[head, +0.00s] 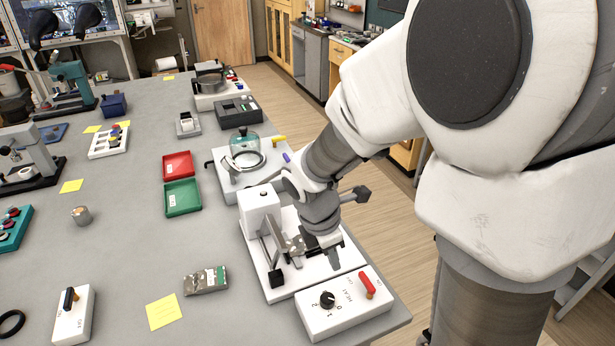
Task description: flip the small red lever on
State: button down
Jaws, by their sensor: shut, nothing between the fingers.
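The small red lever (367,286) sits at the right end of a white control box (345,312) near the table's front right edge. It leans back along the box top; small print beside it is too small to read. A black knob (327,299) marked HEAT is on the same box, left of the lever. My gripper (298,246) is shut and empty, low over the white press-like device (262,205) just behind the control box. It is behind and to the left of the red lever, apart from it. My wrist partly hides the fingers and the device.
A white box with a black lever (70,300) stands at the front left. A metal block (206,280) and a yellow note (163,311) lie between. Red (178,165) and green (183,197) trays sit farther back. A glass-domed device (244,155) stands behind the press.

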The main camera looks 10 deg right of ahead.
aim_at(366, 285)
jog(key=shift+w+f+n, duration=0.1)
jog(key=shift+f+n, duration=0.25)
jog(key=shift+n, duration=0.05)
jog(key=b+x, duration=0.1)
jog(key=x, duration=0.8)
jog(key=shift+f, duration=0.3)
jog(key=d, duration=0.3)
jog(key=shift+w+f, duration=0.15)
jog(key=shift+w, duration=0.05)
jog(key=shift+w+d, duration=0.15)
jog(key=shift+d, duration=0.35)
